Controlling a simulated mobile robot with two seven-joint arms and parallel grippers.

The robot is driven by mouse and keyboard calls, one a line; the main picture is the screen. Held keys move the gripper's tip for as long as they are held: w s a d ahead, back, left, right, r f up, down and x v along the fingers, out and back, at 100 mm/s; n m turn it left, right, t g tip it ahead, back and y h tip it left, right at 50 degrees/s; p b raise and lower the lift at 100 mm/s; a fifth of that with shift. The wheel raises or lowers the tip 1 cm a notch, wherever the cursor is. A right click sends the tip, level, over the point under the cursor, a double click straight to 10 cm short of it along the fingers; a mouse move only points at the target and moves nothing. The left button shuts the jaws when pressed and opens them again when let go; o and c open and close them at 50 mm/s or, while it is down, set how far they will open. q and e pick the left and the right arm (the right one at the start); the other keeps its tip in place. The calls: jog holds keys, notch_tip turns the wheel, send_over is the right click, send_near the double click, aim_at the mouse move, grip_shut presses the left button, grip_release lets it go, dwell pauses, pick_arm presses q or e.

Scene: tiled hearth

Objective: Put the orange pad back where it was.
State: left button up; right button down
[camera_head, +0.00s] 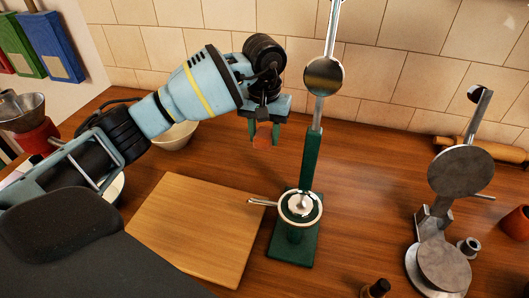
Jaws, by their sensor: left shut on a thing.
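The orange pad (263,139) shows as a small orange-red piece between the fingers of my left gripper (264,132). My left gripper is shut on it, pointing down. It appears to be held above the counter, behind the wooden board and to the left of the green stand's post. Part of the pad is hidden by the fingers. My right gripper is not in view.
A green lever press (310,165) with a ringed cup stands right of the wooden board (195,225). A grey metal press (460,172) stands at right. A pale bowl (175,137) sits behind my left arm. Counter between the presses (370,200) is mostly clear.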

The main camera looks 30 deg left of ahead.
aim_at(264, 161)
pick_arm(q)
jog(key=shift+f, duration=2.9)
jog(key=shift+f, duration=0.1)
jog(key=shift+f, duration=0.1)
jog(key=o, duration=0.9)
notch_tip(264, 161, up, 12)
jog(key=shift+r, duration=0.2)
